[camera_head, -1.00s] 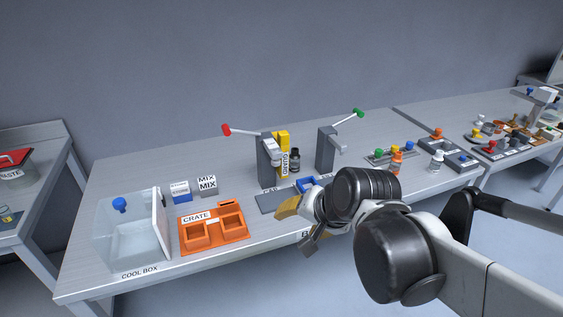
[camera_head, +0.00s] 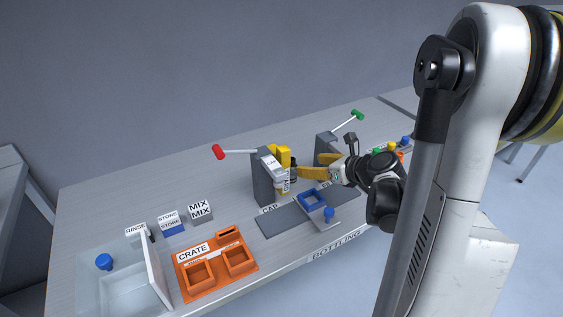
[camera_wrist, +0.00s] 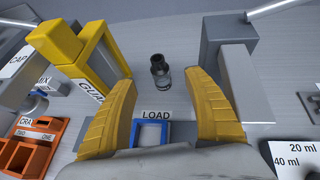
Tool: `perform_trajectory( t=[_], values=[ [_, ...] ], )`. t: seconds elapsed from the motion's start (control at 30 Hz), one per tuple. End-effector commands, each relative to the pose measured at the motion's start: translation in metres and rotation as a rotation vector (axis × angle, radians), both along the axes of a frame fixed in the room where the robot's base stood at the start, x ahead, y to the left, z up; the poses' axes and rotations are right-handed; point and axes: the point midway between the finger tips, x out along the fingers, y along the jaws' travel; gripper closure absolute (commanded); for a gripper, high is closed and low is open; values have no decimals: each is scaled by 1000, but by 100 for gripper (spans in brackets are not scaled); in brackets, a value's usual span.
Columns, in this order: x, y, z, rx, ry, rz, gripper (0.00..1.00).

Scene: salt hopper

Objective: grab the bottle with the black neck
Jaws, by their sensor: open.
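The bottle with the black neck (camera_wrist: 159,74) is small and dark grey. It stands upright on the table in the wrist view, just beyond my fingertips and between their lines. My gripper (camera_wrist: 160,82) has its two yellow fingers spread wide, with nothing between them. In the head view my gripper (camera_head: 304,168) reaches in from the right beside the yellow guard (camera_head: 283,153). The bottle is mostly hidden there behind the guard and the fingers.
The yellow guard (camera_wrist: 88,62) stands close to my left finger. A grey post (camera_wrist: 230,45) stands to the right. A blue frame (camera_wrist: 151,133) marked LOAD lies below the fingers.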

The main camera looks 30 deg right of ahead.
Motion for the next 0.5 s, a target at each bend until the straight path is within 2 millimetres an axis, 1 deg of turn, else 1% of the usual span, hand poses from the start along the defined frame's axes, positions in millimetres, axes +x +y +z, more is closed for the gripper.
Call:
perform_trajectory(
  t=[0.3,0.5],
  values=[
    [41,11,-26,-3,0,5,39],
    [55,15,-35,-3,0,5,39]
  ],
)
